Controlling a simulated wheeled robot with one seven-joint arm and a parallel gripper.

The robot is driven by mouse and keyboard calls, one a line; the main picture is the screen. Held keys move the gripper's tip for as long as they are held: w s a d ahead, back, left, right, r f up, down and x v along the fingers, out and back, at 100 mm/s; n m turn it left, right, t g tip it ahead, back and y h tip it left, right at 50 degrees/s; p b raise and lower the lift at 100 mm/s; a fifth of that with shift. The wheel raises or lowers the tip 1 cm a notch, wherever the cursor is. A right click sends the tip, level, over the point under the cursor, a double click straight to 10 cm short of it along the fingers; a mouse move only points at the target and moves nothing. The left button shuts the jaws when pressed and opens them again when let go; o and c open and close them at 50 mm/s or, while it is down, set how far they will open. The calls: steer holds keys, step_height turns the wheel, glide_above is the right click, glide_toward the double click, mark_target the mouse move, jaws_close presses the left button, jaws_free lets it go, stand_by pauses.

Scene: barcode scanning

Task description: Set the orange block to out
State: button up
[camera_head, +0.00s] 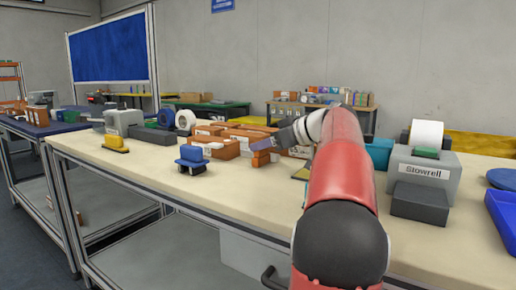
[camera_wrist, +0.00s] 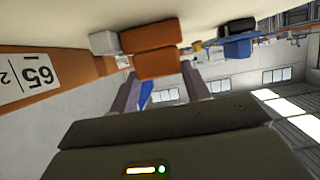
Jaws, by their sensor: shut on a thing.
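An orange block (camera_wrist: 158,63) sits between the fingertips of my gripper (camera_wrist: 160,80) in the wrist view, and the fingers are closed on it. Another orange block (camera_wrist: 152,34) lies right against it, lined up with it. In the head view the orange block (camera_head: 261,159) shows small at the fingertips of my gripper (camera_head: 262,149), low over the bench top, beside orange-brown boxes (camera_head: 215,147). My arm hides part of the bench behind it. I cannot tell which position the block is set to.
The pale bench top (camera_head: 240,188) is clear in front. A blue stand (camera_head: 192,160) and a yellow-based item (camera_head: 115,144) stand left. A grey Stowrell printer (camera_head: 424,169) and a blue tray (camera_head: 503,213) stand right. A box with a numbered label (camera_wrist: 30,80) is close by in the wrist view.

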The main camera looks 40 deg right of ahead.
steer(key=shift+s+d+f, duration=0.1)
steer(key=shift+s, duration=0.05)
steer(key=o, duration=1.4)
steer(key=shift+s, duration=0.1)
steer(key=shift+s, duration=0.1)
steer(key=v, duration=0.7)
steer(key=shift+s+d+r, duration=0.15)
steer(key=shift+s+r, duration=0.1)
